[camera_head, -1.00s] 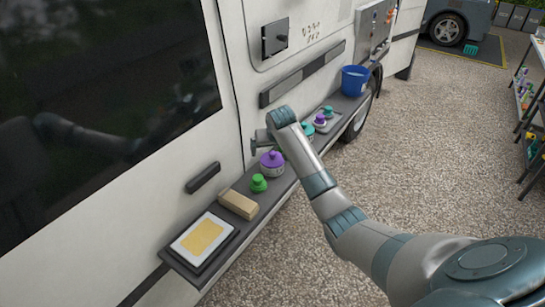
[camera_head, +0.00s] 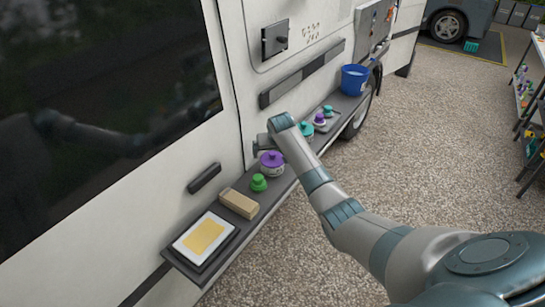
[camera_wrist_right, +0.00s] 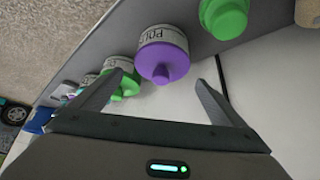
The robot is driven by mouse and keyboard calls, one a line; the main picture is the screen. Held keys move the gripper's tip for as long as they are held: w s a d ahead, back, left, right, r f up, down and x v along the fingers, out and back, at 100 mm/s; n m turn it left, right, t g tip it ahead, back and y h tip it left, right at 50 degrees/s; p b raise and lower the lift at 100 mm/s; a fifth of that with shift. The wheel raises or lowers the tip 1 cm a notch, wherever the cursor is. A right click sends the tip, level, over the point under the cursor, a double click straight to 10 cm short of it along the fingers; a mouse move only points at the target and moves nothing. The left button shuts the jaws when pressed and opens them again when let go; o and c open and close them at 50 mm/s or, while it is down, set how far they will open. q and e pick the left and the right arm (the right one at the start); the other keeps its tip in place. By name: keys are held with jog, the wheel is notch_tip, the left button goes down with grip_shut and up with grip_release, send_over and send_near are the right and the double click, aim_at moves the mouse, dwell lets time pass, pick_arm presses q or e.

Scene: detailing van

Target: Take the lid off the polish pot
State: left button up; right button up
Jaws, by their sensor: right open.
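The polish pot (camera_head: 272,170) is a white labelled pot with a purple knobbed lid (camera_head: 271,158), upright on the van's side shelf. In the right wrist view the pot (camera_wrist_right: 162,36) shows its label, and its purple lid (camera_wrist_right: 163,66) faces my gripper. My right gripper (camera_head: 262,144) is just above and behind the pot in the head view. In the wrist view my right gripper (camera_wrist_right: 160,82) is open, one finger on each side of the lid, with nothing held. Whether a finger touches the lid cannot be told. My left gripper is out of view.
On the shelf (camera_head: 228,246) a green-lidded pot (camera_head: 259,183), a tan block (camera_head: 239,204) and a tray with a yellow pad (camera_head: 204,238) stand nearer. A teal-lidded pot (camera_head: 306,130), small pots and a blue bucket (camera_head: 354,80) stand farther along. The van wall rises behind.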

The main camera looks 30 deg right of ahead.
jog(key=shift+x, duration=1.05)
jog(key=c, duration=1.1)
